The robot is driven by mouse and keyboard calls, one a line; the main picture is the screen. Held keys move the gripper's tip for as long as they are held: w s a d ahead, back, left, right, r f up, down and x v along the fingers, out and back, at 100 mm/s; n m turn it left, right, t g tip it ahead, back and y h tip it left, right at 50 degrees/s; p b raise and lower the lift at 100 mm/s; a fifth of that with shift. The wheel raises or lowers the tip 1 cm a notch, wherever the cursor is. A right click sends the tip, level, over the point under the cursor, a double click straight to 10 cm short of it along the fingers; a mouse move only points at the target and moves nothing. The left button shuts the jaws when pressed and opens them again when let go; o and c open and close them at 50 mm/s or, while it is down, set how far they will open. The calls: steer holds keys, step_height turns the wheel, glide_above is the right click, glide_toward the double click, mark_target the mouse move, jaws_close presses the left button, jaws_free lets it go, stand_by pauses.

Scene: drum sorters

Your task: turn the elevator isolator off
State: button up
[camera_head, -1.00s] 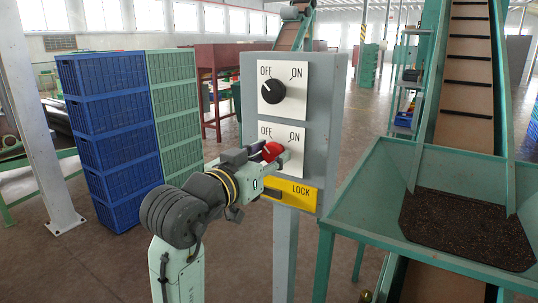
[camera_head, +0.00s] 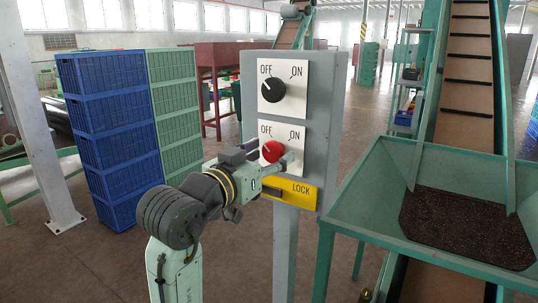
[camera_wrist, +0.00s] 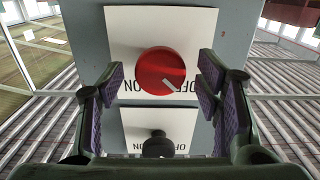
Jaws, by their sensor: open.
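A grey control box (camera_head: 328,110) carries two rotary switches on white plates marked OFF and ON. The lower, red knob (camera_head: 272,151) has its white mark towards OFF; it fills the middle of the wrist view (camera_wrist: 158,68), where the lettering is upside down and the mark also points at OFF. The upper, black knob (camera_head: 276,88) points to OFF as well. My gripper (camera_head: 268,164) is open in front of the red knob. In the wrist view its purple-padded fingers (camera_wrist: 161,80) stand apart on both sides of the knob, with gaps between.
A yellow LOCK plate (camera_head: 302,192) is below the red knob, close to my gripper. A green hopper (camera_head: 365,205) with a conveyor stands to the right. Blue crates (camera_head: 112,130) and green crates (camera_head: 175,110) are stacked to the left. Floor between is clear.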

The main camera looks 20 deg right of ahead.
steer(key=v, duration=1.1)
steer(key=shift+s+a, duration=0.2)
